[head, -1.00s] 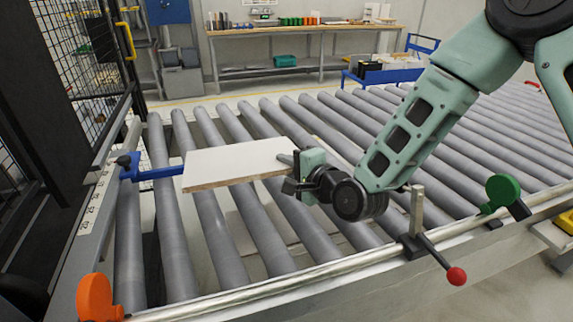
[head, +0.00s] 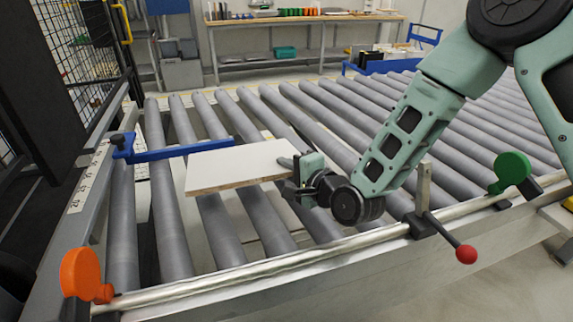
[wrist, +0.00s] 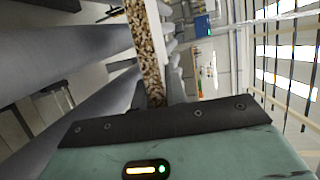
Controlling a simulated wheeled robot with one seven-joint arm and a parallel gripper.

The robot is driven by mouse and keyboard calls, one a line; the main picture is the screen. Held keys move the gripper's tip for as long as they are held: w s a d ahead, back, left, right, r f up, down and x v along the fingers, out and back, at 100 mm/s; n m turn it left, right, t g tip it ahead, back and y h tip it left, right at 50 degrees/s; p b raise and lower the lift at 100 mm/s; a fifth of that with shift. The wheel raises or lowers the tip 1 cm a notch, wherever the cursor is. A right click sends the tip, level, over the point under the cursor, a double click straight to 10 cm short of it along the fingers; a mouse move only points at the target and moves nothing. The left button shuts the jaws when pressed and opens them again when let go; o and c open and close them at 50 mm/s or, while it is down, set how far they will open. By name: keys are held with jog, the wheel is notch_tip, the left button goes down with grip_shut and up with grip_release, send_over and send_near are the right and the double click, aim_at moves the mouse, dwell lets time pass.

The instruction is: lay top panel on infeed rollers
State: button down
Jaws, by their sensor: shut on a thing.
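The top panel (head: 238,166) is a flat white board with a bare chipboard edge. In the head view it is over the infeed rollers (head: 218,228), roughly level. My gripper (head: 292,172) is shut on the panel's right end. In the wrist view the panel's chipboard edge (wrist: 148,55) runs up from between the fingers (wrist: 158,100). A gap under the panel is hard to judge, so I cannot tell whether it touches the rollers.
A blue stop arm (head: 175,152) reaches over the rollers just behind the panel. A post with a red-knobbed lever (head: 466,254) stands on the front rail, with an orange piece (head: 82,274) at left and a green piece (head: 511,169) at right. Rollers to the right are bare.

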jog(key=shift+f+b, duration=2.1)
jog(key=shift+f, duration=0.55)
jog(key=shift+c, duration=2)
grip_release()
